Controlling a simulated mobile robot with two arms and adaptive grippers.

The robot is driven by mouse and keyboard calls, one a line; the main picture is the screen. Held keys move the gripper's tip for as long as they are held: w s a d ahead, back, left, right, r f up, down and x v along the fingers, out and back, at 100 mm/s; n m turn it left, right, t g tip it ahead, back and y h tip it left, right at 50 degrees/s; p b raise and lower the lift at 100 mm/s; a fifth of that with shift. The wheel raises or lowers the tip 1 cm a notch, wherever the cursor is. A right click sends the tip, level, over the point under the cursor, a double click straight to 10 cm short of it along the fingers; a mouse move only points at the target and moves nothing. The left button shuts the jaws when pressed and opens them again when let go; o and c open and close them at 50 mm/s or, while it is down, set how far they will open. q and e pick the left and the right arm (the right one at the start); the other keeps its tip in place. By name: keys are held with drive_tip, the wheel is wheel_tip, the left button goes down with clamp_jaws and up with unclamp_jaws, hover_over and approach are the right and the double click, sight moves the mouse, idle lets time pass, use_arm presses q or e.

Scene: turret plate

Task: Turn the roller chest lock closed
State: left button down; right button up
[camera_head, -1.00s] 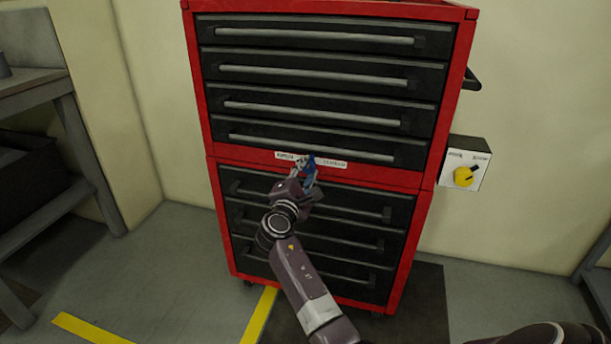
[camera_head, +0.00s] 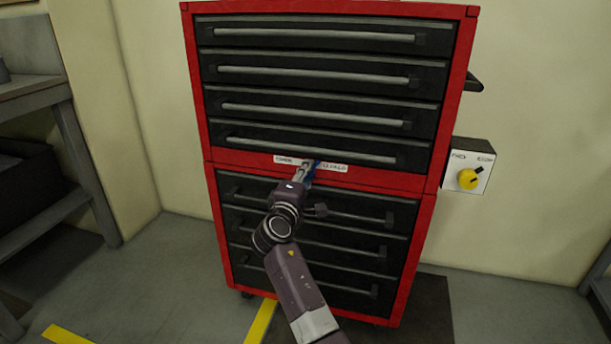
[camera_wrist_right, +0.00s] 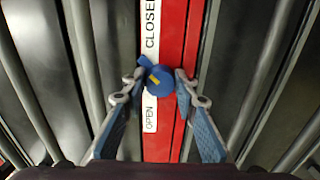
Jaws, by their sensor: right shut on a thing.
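The roller chest (camera_head: 427,200) is red with black drawers and fills the middle of the head view. Its lock, a small round blue knob (camera_wrist_right: 160,82) with a yellow mark, sits on the red band between the upper and lower drawers. In the right wrist view a blue tab on it points up-left, toward the word CLOSED (camera_wrist_right: 151,25); OPEN (camera_wrist_right: 150,113) is below. My right gripper (camera_wrist_right: 159,77) is shut on the knob, one finger on each side. In the head view my right gripper (camera_head: 308,172) largely hides the lock. My left gripper is out of view.
A white box with a yellow knob (camera_head: 468,179) is on the wall right of the chest. A grey workbench (camera_head: 45,88) stands at the left. A side handle (camera_head: 473,82) juts from the chest's right side. Floor around the chest is open.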

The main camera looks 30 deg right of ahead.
drive_tip(key=shift+w+a+r, duration=0.1)
drive_tip(key=shift+w+r, duration=0.05)
drive_tip(key=shift+r, duration=0.25)
drive_tip(key=o, duration=1)
drive_tip(key=shift+o, duration=0.8)
drive_tip(key=shift+w+a, duration=0.1)
drive_tip(key=shift+a, duration=0.05)
drive_tip(key=shift+f, duration=0.2)
drive_tip(key=v, duration=0.7)
drive_tip(key=shift+s+a, duration=0.15)
drive_tip(key=shift+s, duration=0.1)
drive_tip(key=shift+r, duration=0.1)
